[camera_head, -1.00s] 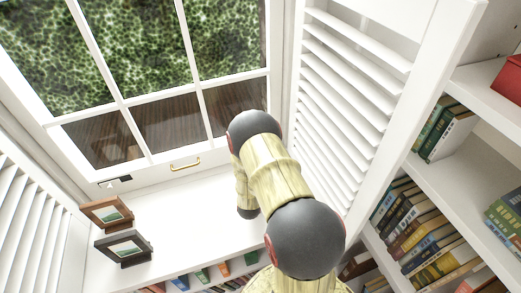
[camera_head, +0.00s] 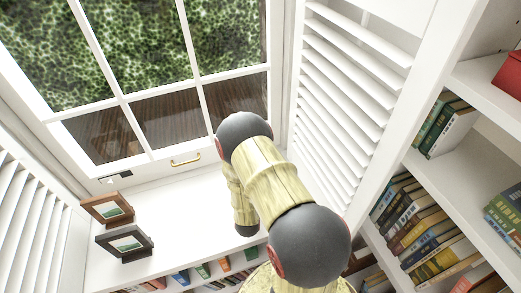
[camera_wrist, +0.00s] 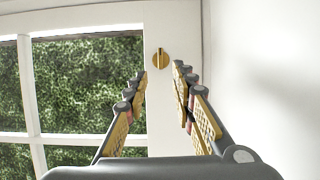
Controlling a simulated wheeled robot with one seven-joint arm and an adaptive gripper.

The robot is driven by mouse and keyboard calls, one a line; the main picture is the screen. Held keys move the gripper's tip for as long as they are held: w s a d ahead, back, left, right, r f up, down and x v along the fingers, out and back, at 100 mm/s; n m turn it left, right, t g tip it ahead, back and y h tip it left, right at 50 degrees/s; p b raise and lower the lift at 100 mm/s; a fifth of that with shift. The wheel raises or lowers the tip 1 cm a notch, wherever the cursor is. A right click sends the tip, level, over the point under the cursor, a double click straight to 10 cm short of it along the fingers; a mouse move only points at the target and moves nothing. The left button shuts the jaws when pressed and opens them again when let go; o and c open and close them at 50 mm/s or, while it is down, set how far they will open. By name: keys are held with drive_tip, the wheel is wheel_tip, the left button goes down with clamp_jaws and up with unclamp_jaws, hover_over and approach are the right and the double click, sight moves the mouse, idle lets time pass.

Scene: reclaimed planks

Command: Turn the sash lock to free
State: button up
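The sash lock (camera_wrist: 160,60) is a small round brass piece with a narrow upright tab. It sits on the white window frame in the wrist view, just beyond my fingertips. My gripper (camera_wrist: 159,72) is open, with one finger to the left of the lock and one to the right. The lock shows between the fingertips, and I see no contact. In the head view my arm covers the right side of the window, and neither my gripper nor the lock can be made out.
A brass pull handle (camera_head: 185,160) is on the bottom rail of the window. Two picture frames (camera_head: 124,243) stand on the white sill at left. A louvred shutter (camera_head: 345,85) and a bookcase (camera_head: 480,150) stand close at right. The middle of the sill is clear.

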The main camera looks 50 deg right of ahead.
drive_tip(key=shift+v, duration=2.2)
drive_tip(key=w+a+r+m+y+p, duration=0.1)
drive_tip(key=w+a+r+m+y, duration=0.3)
drive_tip(key=w+a+r+y, duration=0.7)
drive_tip(key=w+a+r+y+p, duration=0.1)
drive_tip(key=a+r, duration=0.8)
drive_tip(key=s+a+r+m+g+y, duration=0.1)
drive_tip(key=s+a+r+g+y, duration=0.15)
drive_tip(key=s+a+r, duration=0.75)
drive_tip(key=s+d+r+m+g+p, duration=0.1)
drive_tip(key=s+m+g, duration=0.1)
drive_tip(key=s, duration=1.2)
drive_tip(key=shift+s+g+h, duration=0.25)
drive_tip(key=shift+g+h, duration=0.1)
drive_tip(key=shift+g, duration=0.2)
